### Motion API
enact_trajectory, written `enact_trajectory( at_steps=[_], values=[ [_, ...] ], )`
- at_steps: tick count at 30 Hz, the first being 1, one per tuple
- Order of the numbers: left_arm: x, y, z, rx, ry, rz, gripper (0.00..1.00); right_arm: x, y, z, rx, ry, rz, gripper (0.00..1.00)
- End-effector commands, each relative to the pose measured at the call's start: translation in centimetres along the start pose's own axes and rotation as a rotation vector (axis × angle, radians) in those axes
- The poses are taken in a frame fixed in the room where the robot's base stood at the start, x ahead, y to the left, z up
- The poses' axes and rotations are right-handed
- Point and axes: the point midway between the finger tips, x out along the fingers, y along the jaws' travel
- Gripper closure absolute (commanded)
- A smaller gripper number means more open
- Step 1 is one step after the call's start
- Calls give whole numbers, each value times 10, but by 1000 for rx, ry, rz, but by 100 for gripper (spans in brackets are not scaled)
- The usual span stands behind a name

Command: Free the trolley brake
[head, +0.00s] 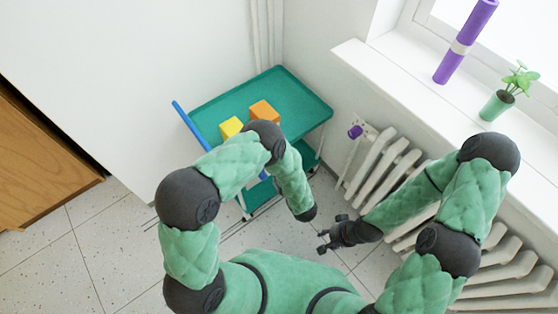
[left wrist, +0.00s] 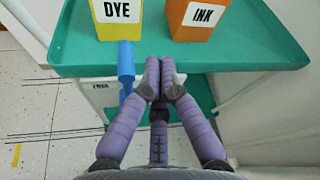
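The trolley (head: 300,92) stands against the wall, with a teal top tray, a lower shelf and a blue bar (head: 190,125) at its left. In the left wrist view the tray's near edge (left wrist: 230,60) crosses the top, with a blue upright part (left wrist: 126,68) below it. My left gripper (left wrist: 159,75) has its purple fingertips drawn together in front of that edge, just right of the blue part; nothing shows between them. In the head view my left arm hides it. My right gripper (head: 326,240) is empty, fingers spread, low over the floor. I cannot make out a brake.
A yellow DYE box (head: 231,127) and an orange INK box (head: 264,111) stand on the tray. A white radiator (head: 385,160) lies to the right under a sill with a plant (head: 511,90) and a purple tube (head: 465,42). A wooden cabinet (head: 35,160) is at left. Tiled floor between is free.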

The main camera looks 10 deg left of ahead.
Motion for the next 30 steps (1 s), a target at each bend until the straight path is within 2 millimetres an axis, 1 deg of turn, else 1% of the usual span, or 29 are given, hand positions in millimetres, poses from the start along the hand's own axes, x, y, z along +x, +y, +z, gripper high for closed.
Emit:
enact_trajectory(
  at_steps=[6, 13, 26, 30],
  values=[
    [-2, 8, 7, 0, 1, 1, 100, 2, 0, 0, 0, 0, 0, 60],
    [-3, 10, 9, 0, 0, 1, 100, 2, 1, 0, 0, 0, 0, 60],
    [-3, 11, 9, 2, 0, 3, 100, 2, 1, 0, 0, 0, 0, 60],
    [-3, 6, 6, 1, 0, 2, 100, 5, 2, 0, 0, 0, 0, 60]
  ],
)
